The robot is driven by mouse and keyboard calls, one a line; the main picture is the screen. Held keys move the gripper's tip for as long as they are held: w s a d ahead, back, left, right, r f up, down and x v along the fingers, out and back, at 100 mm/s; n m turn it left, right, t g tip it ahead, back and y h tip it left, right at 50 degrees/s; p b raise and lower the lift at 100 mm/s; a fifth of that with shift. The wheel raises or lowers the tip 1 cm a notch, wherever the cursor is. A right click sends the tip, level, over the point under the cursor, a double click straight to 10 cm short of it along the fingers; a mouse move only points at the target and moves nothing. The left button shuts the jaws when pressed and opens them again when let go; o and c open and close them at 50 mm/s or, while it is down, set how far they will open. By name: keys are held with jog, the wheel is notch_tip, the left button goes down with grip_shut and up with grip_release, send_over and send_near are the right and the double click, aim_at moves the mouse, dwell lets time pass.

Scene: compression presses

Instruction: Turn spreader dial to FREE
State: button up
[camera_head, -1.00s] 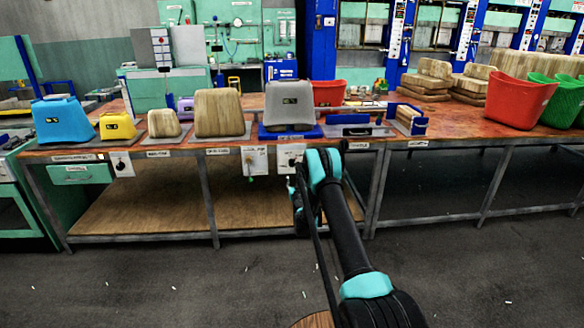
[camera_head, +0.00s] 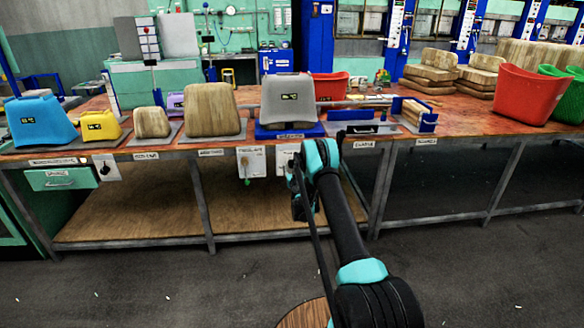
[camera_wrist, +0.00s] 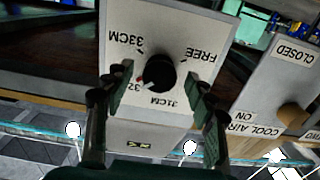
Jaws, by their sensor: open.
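The spreader dial is a black round knob (camera_wrist: 162,72) on a white panel (camera_wrist: 215,20), seen upside down in the wrist view. Its labels read FREE, 33CM, 31CM and a partly covered 32. The red-and-white pointer mark sits at the knob's lower left in that picture, toward the 32. My gripper (camera_wrist: 155,86) is open, with one finger on each side of the knob; whether they touch it cannot be told. In the head view the panel (camera_head: 284,153) shows under the table edge, with the knob mostly hidden by my arm.
A neighbouring panel (camera_wrist: 282,80), labelled COOL AIR, ON and CLOSED, stands close by, with its own tan knob (camera_wrist: 292,117). The worktable (camera_head: 470,128) above carries a grey block (camera_head: 288,98), wooden blocks and a red bin (camera_head: 525,95). Open floor lies in front.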

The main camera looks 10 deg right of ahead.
jog(key=c, duration=1.1)
jog(key=shift+c, duration=0.2)
